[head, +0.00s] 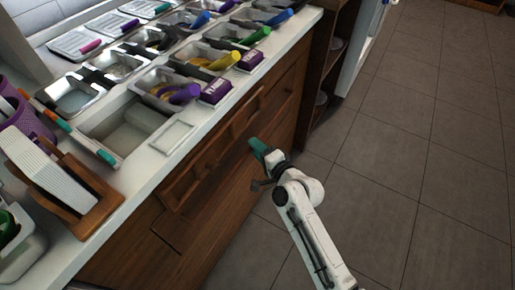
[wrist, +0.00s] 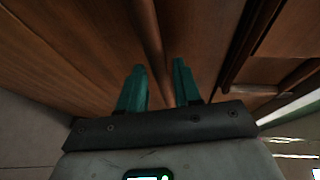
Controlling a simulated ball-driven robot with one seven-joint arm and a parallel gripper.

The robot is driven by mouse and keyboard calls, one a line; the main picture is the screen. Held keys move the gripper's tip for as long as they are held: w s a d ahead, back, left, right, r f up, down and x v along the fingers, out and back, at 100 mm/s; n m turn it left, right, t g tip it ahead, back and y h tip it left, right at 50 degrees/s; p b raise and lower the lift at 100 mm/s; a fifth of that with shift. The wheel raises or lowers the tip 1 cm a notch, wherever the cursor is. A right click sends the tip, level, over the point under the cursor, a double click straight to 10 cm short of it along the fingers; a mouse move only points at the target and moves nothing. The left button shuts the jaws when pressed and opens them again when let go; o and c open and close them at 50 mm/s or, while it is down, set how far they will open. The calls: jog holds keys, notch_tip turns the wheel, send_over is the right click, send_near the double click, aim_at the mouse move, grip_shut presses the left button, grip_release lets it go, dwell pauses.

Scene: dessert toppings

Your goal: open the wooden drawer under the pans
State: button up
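The wooden drawer (head: 207,160) is in the brown cabinet front, below the counter with the pans. In the head view, my gripper (head: 256,146) is in front of the cabinet, near the drawer's right part. In the wrist view, its two teal fingers (wrist: 158,66) are apart and point at the wood. A long wooden ridge (wrist: 150,45) runs between the fingers; I cannot tell whether it is a handle or a drawer edge, or whether the fingers touch it. I cannot tell whether the drawer is slightly ajar.
The white counter (head: 168,168) carries several metal pans (head: 72,96) with coloured utensils and purple boxes (head: 215,91). A wooden holder (head: 95,215) with a white stack stands at the left. An open shelf (head: 322,75) is beyond the cabinet. The tiled floor (head: 420,150) at right is clear.

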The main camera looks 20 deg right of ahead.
grip_shut()
dwell(0.4)
